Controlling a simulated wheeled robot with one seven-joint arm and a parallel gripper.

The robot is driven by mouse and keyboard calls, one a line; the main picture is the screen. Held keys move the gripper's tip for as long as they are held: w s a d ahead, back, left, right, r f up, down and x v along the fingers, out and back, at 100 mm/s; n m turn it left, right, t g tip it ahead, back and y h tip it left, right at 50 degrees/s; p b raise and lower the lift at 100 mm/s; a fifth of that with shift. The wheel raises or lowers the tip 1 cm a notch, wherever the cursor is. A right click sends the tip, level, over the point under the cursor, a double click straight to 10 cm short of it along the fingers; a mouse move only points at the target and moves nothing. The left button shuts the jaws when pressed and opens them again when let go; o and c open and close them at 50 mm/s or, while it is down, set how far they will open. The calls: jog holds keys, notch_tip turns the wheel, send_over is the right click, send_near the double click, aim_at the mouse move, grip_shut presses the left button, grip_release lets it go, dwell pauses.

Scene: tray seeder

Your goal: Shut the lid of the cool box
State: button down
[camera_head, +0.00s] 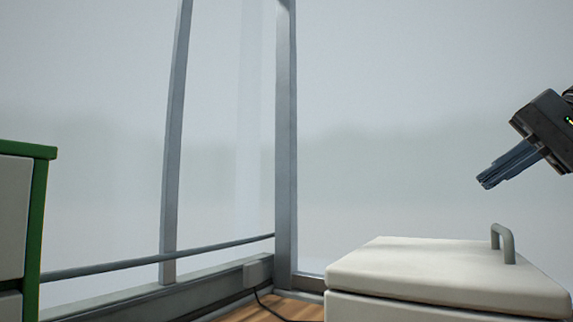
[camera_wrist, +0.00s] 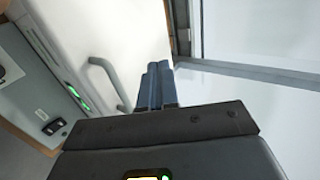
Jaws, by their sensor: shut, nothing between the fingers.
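The cool box is a white box with a white lid (camera_head: 430,272) at the lower right of the head view. The lid lies flat on the box body (camera_head: 380,308), with only a thin dark seam showing between them. A grey handle (camera_head: 507,243) stands up from the lid. My gripper (camera_head: 485,184) is above the lid, to the upper left of the handle and apart from it, its fingers together and empty. In the wrist view the fingers (camera_wrist: 158,68) show beside the grey handle (camera_wrist: 108,80) and over the white lid (camera_wrist: 130,30).
A green-framed cabinet (camera_head: 40,200) stands at the left edge. A grey post (camera_head: 286,150) and a low rail (camera_head: 150,262) of the glazed wall stand behind. A cable (camera_head: 265,303) lies on the wooden floor. A grey panel with green lights (camera_wrist: 40,95) shows in the wrist view.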

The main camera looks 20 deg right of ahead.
jog(key=shift+s+d+f+b, duration=0.15)
jog(key=shift+s+f+b, duration=0.1)
jog(key=shift+f+b, duration=0.25)
jog(key=shift+s+d+f+b, duration=0.2)
jog(key=shift+s+f+b, duration=0.1)
jog(key=shift+f, duration=0.25)
jog(key=shift+s+d+f+b, duration=0.2)
jog(key=shift+f+b, duration=0.2)
jog(key=shift+f, duration=0.15)
jog(key=shift+r, duration=0.1)
